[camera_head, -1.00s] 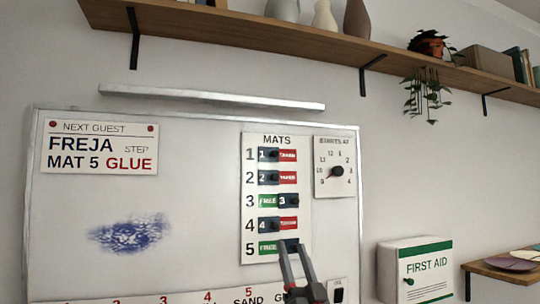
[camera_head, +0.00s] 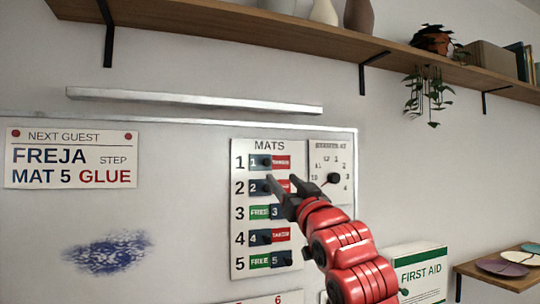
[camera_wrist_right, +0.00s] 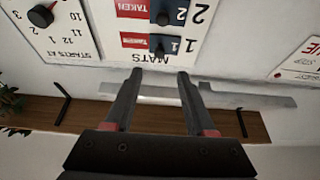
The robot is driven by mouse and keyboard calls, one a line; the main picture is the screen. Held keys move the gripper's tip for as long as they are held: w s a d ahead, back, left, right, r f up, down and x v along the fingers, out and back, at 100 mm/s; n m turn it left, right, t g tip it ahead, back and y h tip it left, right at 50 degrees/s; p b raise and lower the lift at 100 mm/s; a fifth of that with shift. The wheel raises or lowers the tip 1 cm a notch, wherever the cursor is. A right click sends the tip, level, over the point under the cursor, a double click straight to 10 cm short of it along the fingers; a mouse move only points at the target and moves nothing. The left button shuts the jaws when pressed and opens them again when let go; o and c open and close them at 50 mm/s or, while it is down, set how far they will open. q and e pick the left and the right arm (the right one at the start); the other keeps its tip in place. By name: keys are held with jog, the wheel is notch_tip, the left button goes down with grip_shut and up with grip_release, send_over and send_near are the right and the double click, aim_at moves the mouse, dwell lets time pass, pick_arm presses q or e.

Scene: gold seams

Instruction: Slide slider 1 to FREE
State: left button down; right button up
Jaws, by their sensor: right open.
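Slider 1 (camera_head: 257,162) is a dark blue block with a black knob in the top row of the white MATS panel (camera_head: 240,262). It sits at the left of its row, with the red TAKEN label showing to its right. It also shows upside down in the right wrist view (camera_wrist_right: 171,47). My right gripper (camera_head: 281,180) is open and empty, its fingertips in front of row 2, just below slider 1 in the head view. In the right wrist view the fingers (camera_wrist_right: 160,73) point at slider 1, apart from it. My left gripper is out of view.
Slider 2 (camera_head: 257,187) is also at the left, while sliders 3 (camera_head: 280,212) and 5 (camera_head: 281,259) are at the right beside green FREE labels. A dial (camera_head: 333,178) is right of the panel. A shelf (camera_head: 240,40) runs above the board.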

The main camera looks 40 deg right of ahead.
aim_at(268, 163)
jog(key=p+x, duration=0.3)
jog(key=x, duration=0.5)
jog(key=shift+w+d+r+p, duration=0.1)
jog(key=shift+r+p, duration=0.15)
jog(key=shift+p, duration=0.1)
jog(key=shift+w, duration=0.5)
jog(key=shift+d, duration=0.1)
grip_shut()
dwell(0.3)
